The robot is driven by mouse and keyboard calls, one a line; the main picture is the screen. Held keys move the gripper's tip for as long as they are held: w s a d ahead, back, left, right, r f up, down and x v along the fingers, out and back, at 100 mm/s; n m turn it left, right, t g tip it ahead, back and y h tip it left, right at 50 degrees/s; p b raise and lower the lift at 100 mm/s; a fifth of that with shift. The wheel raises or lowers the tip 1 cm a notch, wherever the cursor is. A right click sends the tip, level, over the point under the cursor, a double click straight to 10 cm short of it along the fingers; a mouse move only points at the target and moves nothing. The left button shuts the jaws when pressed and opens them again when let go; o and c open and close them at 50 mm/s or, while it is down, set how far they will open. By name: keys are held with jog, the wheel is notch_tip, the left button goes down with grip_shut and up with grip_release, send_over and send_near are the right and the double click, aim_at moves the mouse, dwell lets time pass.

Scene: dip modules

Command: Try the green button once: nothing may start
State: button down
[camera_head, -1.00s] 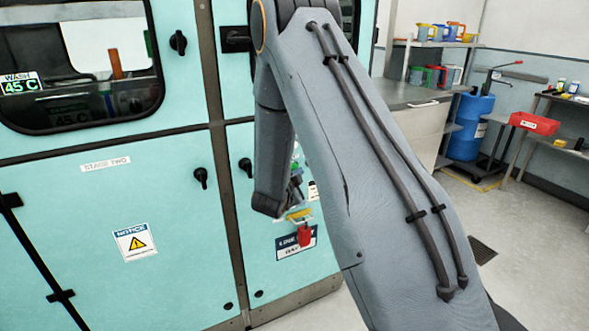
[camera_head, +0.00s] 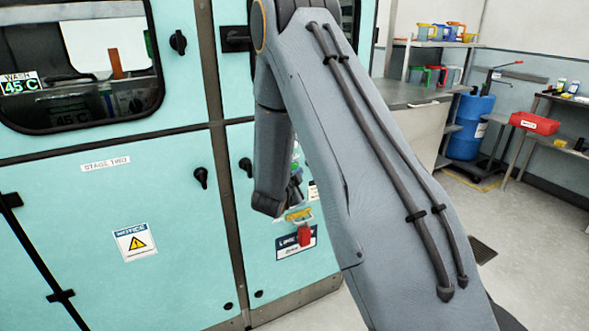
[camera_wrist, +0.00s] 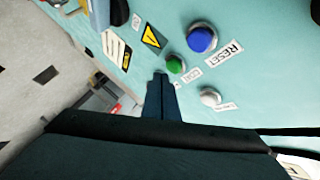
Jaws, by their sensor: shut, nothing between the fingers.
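In the wrist view the green button (camera_wrist: 175,64) is a round, domed button on the pale teal panel. My gripper (camera_wrist: 160,76) is shut and empty, with its tip just below and left of the green button. I cannot tell whether the tip touches it or stands a little apart. In the head view my arm hides the button area and most of my gripper.
A blue button (camera_wrist: 202,38) labelled RESET and a white button (camera_wrist: 210,97) sit close beside the green one. A yellow warning sign (camera_wrist: 153,37) is at its upper left. In the head view a red padlock (camera_head: 305,235) hangs below my gripper.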

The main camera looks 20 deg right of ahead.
jog(key=shift+w, duration=0.4)
jog(key=shift+w+b, duration=0.3)
jog(key=shift+w, duration=0.1)
dwell(0.6)
jog(key=shift+s, duration=0.8)
jog(key=s+p, duration=0.1)
jog(key=s, duration=0.4)
jog(key=shift+d+p, duration=0.1)
jog(key=shift+p, duration=0.2)
dwell(0.9)
